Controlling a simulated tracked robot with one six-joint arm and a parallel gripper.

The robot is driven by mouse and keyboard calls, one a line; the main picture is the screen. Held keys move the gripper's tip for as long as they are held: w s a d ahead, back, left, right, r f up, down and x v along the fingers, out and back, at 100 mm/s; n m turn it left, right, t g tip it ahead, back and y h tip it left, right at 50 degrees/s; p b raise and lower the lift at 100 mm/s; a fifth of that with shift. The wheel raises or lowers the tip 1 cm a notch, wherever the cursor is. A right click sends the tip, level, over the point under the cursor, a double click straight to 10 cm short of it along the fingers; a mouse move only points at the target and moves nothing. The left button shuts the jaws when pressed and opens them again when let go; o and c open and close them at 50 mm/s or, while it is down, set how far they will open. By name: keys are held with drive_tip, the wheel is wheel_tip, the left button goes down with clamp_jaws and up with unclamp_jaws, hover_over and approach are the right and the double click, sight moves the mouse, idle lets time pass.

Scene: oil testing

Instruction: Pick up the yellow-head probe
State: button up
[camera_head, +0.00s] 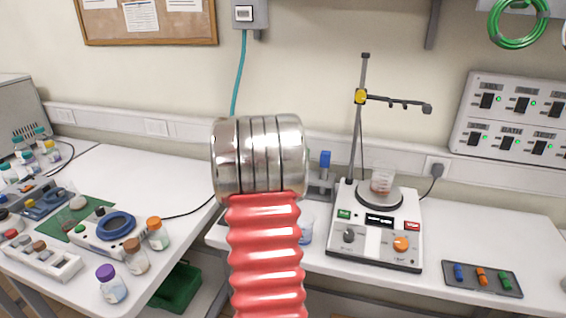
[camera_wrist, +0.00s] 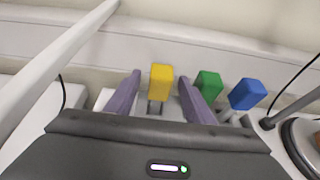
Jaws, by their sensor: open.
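The yellow-head probe (camera_wrist: 161,82) stands upright in the wrist view, with its square yellow head and a thin grey shaft below. My gripper (camera_wrist: 160,86) is open, with one purple-grey finger on each side of the probe as seen in the picture. I cannot tell how far the head lies from the fingers in depth. A green-head probe (camera_wrist: 208,84) stands right behind the right finger. A blue-head probe (camera_wrist: 247,95) stands farther right; it also shows in the head view (camera_head: 325,160). The head view hides my gripper and the yellow probe behind my red arm.
A hot plate stirrer (camera_head: 375,240) with a beaker (camera_head: 382,180) and a tall stand (camera_head: 363,120) is right of the probes. The left table (camera_head: 110,165) carries bottles and small devices. A wall runs behind.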

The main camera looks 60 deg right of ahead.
drive_tip(key=shift+x, duration=1.05)
drive_tip(key=shift+c, duration=0.3)
drive_tip(key=c, duration=1.1)
